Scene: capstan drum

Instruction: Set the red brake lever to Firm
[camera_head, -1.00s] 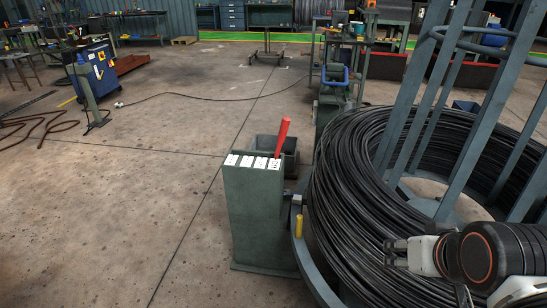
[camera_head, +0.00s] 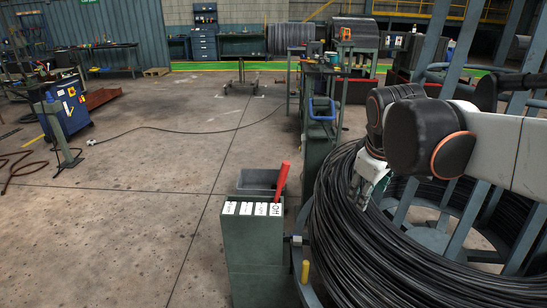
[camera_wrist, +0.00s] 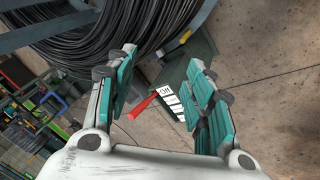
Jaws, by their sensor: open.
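The red brake lever (camera_head: 281,180) stands up from the right end of a green pedestal (camera_head: 253,255), tilted slightly right. White labels (camera_head: 245,208) run along the pedestal's top. In the wrist view the lever (camera_wrist: 143,106) rises beside the end label, which reads "Off" (camera_wrist: 165,90); the other labels are too small to read. My gripper (camera_head: 368,192) is above the wire coil, right of the lever and apart from it. In the wrist view its teal fingers (camera_wrist: 162,62) are spread wide and empty, with lever and pedestal visible between them.
A large black wire coil (camera_head: 350,245) with blue-grey frame posts fills the right side. A short yellow handle (camera_head: 305,271) is beside the pedestal. A grey bin (camera_head: 256,181) stands behind it. The floor to the left is open, crossed by a cable.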

